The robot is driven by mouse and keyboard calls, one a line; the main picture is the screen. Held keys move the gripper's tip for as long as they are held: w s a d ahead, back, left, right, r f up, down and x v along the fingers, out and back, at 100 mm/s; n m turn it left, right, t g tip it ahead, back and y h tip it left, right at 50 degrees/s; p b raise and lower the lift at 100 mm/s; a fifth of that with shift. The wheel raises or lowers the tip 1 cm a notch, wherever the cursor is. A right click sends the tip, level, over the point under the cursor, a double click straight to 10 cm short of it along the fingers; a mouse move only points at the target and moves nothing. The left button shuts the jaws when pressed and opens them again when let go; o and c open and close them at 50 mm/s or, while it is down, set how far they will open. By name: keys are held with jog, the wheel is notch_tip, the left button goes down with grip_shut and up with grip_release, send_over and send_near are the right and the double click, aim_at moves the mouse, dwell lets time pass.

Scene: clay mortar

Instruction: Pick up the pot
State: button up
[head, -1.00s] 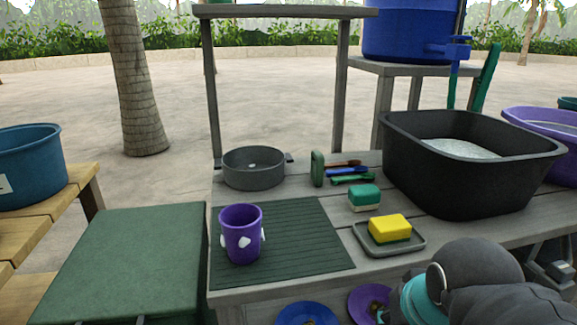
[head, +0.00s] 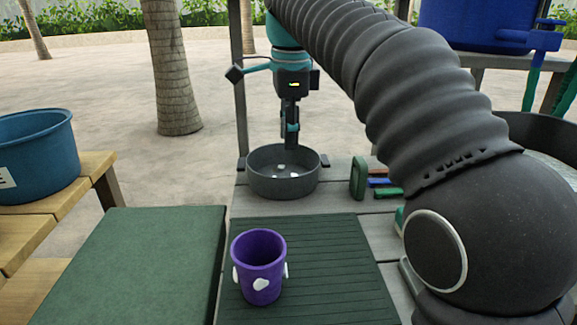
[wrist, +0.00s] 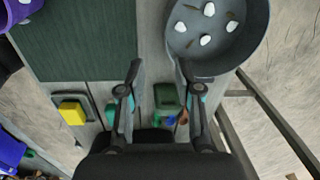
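The pot (head: 283,172) is round and dark grey with two small side handles. It stands upright at the back left of the grey bench, and it shows at the upper right in the wrist view (wrist: 232,50). Several white pebbles and some brown bits lie in it. My gripper (head: 290,142) points down just above the pot in the head view. In the wrist view my gripper (wrist: 159,68) is open with nothing between its fingers. The right fingertip overlaps the pot's rim in that view; I cannot tell whether it touches.
A purple cup (head: 259,268) stands on the dark green ribbed mat (head: 330,262). A green block (head: 358,178) and coloured tools lie right of the pot. The yellow sponge (wrist: 72,113) shows in the wrist view. A black basin (head: 540,130) is at the right, partly behind my arm.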

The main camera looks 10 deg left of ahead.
aim_at(283, 177)
jog(key=shift+m, duration=0.5)
jog(key=f+b, duration=0.1)
jog(key=f, duration=0.1)
jog(key=w+a+f+b, duration=0.1)
jog(key=f, duration=0.2)
jog(key=a+f+b, duration=0.1)
jog(key=f, duration=0.2)
jog(key=shift+w+a+f, duration=0.2)
jog(key=shift+w, duration=0.15)
jog(key=shift+w+d+f+b, duration=0.15)
jog(key=shift+f+b, duration=0.25)
jog(key=shift+f, duration=0.95)
jog(key=shift+d+f+b, duration=0.15)
jog(key=shift+f+b, duration=0.2)
jog(key=shift+f, duration=0.95)
grip_shut()
